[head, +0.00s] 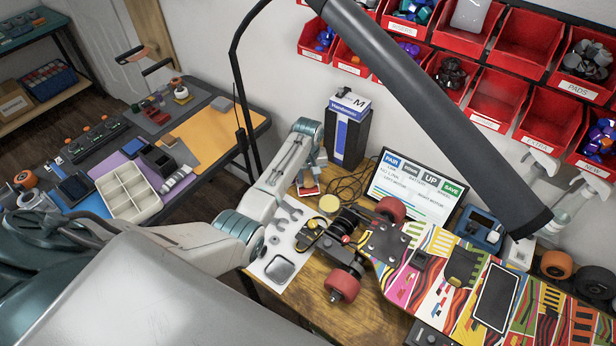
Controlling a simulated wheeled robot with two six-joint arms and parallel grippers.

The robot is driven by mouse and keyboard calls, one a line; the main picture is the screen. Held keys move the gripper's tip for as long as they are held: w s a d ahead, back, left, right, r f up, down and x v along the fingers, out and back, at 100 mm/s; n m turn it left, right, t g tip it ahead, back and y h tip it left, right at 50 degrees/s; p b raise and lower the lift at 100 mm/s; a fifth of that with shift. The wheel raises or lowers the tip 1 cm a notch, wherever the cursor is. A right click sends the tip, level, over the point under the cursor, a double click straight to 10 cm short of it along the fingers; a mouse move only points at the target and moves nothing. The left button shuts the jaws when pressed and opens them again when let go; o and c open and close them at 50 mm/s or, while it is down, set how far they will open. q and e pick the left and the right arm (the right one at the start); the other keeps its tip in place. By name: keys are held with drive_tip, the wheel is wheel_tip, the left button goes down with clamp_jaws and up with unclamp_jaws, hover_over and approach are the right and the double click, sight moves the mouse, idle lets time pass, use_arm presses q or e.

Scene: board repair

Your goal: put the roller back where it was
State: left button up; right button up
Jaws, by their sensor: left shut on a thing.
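My left gripper (311,175) is at the end of the pale arm over the back left of the wooden bench. It is shut on the roller, of which a small red part (308,189) seems to show just below the fingers. The rest of the roller is hidden by the gripper and arm, and I cannot tell whether it touches the bench. A white sheet (262,268) with dark tool silhouettes lies in front of the gripper, partly under my arm. My right gripper is not in view.
A skateboard (425,285) with red wheels fills the bench's right side. A yellow-black tool (309,232) and a yellow disc (328,204) lie near the sheet. A dark blue-striped box (347,128) and a screen (415,190) stand behind. A dark lamp arm (430,100) crosses above.

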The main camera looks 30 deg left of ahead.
use_arm(q)
drive_tip(key=shift+f, duration=0.55)
drive_tip(key=shift+a, duration=0.1)
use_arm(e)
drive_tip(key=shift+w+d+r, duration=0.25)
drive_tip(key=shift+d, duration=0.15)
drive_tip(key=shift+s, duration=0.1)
